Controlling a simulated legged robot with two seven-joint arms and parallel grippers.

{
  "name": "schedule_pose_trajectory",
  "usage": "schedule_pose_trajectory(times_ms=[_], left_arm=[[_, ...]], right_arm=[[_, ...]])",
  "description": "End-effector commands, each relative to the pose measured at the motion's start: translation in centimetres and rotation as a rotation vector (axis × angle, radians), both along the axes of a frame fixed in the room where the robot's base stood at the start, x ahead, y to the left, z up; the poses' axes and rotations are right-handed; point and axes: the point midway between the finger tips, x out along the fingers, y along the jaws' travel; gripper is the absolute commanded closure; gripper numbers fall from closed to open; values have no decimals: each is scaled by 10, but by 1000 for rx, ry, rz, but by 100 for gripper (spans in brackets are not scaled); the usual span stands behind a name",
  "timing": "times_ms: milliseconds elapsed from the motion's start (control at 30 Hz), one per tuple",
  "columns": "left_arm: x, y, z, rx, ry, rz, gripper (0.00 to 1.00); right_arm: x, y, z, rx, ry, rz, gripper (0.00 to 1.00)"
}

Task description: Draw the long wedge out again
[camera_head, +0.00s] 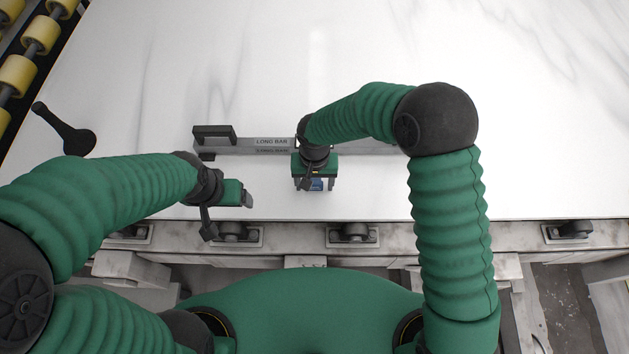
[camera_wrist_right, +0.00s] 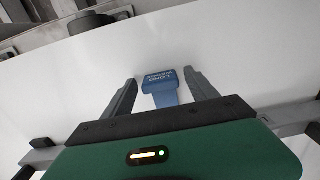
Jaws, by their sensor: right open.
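The long wedge (camera_head: 316,185) is blue and shows in the head view as a small patch under my right gripper, on the white slab (camera_head: 480,100) near its front edge. In the right wrist view its lettered head (camera_wrist_right: 160,80) and part of its narrower shank show; the rest is hidden behind my gripper body. My right gripper (camera_head: 314,187) is open, with one finger on each side of the wedge and gaps between. My left gripper (camera_head: 246,200) hangs over the slab to the left, apart from the wedge; its jaw opening is unclear.
A grey bar marked LONG BAR (camera_head: 270,142) lies across the slab behind my right gripper, with a black handle (camera_head: 213,133) at its left. A black lever (camera_head: 68,133) is at the left. The slab's far part is clear.

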Motion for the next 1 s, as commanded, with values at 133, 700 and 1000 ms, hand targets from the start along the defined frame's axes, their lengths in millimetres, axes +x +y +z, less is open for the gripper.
schedule_pose_trajectory(times_ms=[133, 700, 1000], left_arm=[[0, 0, 0, 0, 0, 0, 22], [0, 0, 1, 0, 0, 0, 22], [0, 0, 1, 0, 0, 0, 22]], right_arm=[[0, 0, 0, 0, 0, 0, 42], [-9, 0, 1, -1, -1, 2, 87], [-9, 0, 1, -1, 1, 1, 38]])
